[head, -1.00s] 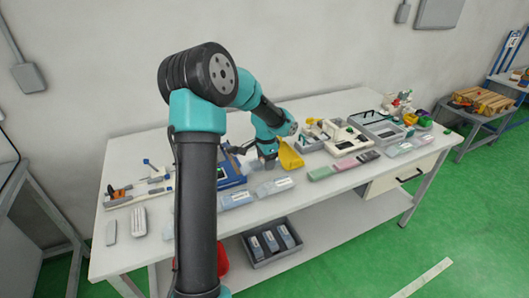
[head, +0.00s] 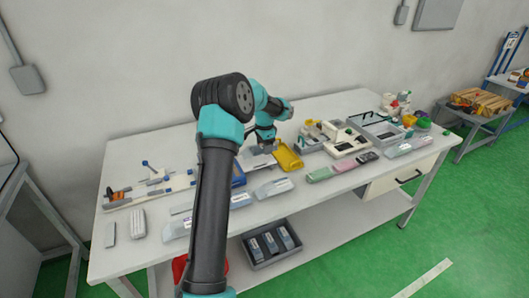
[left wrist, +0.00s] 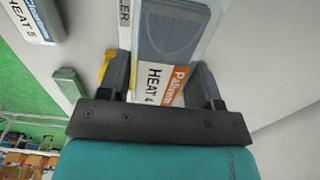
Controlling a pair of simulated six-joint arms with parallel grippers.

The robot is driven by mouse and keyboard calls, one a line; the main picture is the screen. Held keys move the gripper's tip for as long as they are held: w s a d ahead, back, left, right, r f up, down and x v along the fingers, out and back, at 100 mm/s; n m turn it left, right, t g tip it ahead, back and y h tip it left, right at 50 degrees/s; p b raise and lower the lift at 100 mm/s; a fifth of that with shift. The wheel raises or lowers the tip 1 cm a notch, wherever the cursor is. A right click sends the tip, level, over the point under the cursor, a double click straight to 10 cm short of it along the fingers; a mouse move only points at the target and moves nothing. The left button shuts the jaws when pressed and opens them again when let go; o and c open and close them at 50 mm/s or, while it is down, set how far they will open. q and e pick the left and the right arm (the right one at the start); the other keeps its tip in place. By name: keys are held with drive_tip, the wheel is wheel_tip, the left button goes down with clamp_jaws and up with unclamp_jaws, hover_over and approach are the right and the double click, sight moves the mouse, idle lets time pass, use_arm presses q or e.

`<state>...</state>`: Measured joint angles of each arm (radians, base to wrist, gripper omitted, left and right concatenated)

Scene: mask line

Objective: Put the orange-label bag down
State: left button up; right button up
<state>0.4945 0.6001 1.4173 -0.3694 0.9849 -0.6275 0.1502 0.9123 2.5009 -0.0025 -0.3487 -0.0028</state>
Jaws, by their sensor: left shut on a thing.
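My left gripper (head: 263,149) is over the table's middle, just left of the yellow tray (head: 287,158). In the left wrist view my left gripper (left wrist: 163,84) is shut on the orange-label bag (left wrist: 172,30), a grey packet with a white label reading HEAT 4 and an orange band. The bag lies between both fingers and extends away from them. In the head view it is too small and covered to make out clearly. Whether it touches the table I cannot tell. My right gripper is not in view.
Several pale labelled bags (head: 273,188) lie along the table's front edge. A blue tray (head: 239,176) is partly hidden behind my arm. A white machine (head: 345,141) stands right of the yellow tray. A grey bin (head: 273,244) is on the lower shelf. The back of the table (head: 190,145) is clear.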

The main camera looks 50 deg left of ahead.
sight(264, 157)
use_arm(q)
drive_tip(key=shift+w+a, duration=0.15)
drive_tip(key=shift+w, duration=0.05)
drive_tip(key=shift+a+f, duration=0.1)
drive_tip(key=shift+f, duration=1.65)
drive_tip(key=shift+f, duration=0.1)
drive_tip(key=o, duration=0.9)
wheel_tip(264, 157, up, 12)
drive_tip(key=shift+r, duration=0.1)
